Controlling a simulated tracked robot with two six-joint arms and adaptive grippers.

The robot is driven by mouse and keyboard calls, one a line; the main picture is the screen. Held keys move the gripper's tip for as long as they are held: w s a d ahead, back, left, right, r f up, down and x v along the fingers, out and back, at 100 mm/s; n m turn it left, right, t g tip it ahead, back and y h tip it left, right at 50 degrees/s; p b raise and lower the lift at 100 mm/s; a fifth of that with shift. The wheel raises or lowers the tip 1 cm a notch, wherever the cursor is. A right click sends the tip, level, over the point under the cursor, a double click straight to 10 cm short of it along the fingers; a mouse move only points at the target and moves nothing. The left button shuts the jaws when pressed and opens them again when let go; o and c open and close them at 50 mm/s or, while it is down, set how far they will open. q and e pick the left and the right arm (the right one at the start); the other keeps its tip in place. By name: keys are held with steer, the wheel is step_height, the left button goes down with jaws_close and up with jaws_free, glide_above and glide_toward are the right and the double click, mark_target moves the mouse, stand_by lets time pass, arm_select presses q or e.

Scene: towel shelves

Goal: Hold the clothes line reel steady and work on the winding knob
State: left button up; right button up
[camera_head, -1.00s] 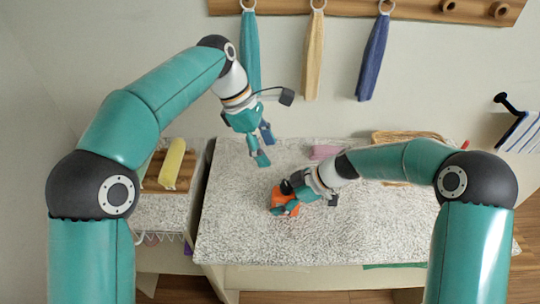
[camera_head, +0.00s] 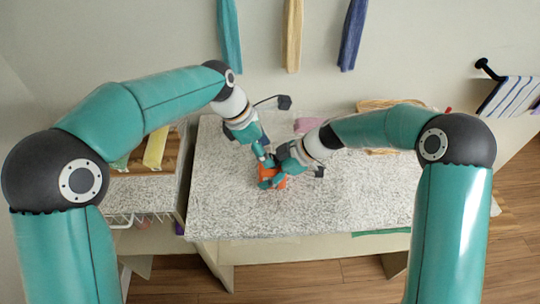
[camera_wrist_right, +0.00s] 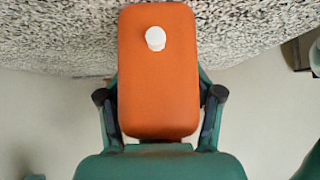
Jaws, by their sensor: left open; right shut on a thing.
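The clothes line reel is an orange box with rounded corners (camera_wrist_right: 158,90), seen close in the right wrist view. Its white knob (camera_wrist_right: 156,38) sits near the far end of its face. In the head view the reel (camera_head: 272,178) is a small orange patch on the speckled top, partly hidden by my grippers. My right gripper (camera_head: 268,176) is shut on the reel, with one finger along each side in the wrist view. My left gripper (camera_head: 264,156) is open, just above and beside the reel and close to the right gripper. Whether it touches the knob is hidden.
The speckled counter top (camera_head: 330,215) is clear to the right and front. A pink folded cloth (camera_head: 306,125) and a wooden tray (camera_head: 395,104) lie at the back. Towels hang on the wall (camera_head: 292,35). A lower shelf with a yellow towel (camera_head: 155,147) is at left.

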arm_select(q)
steer(key=shift+x, duration=1.8)
jaws_close()
steer(key=shift+w+m+g, duration=0.1)
steer(key=shift+m+g, duration=0.2)
steer(key=shift+m, duration=0.4)
jaws_free()
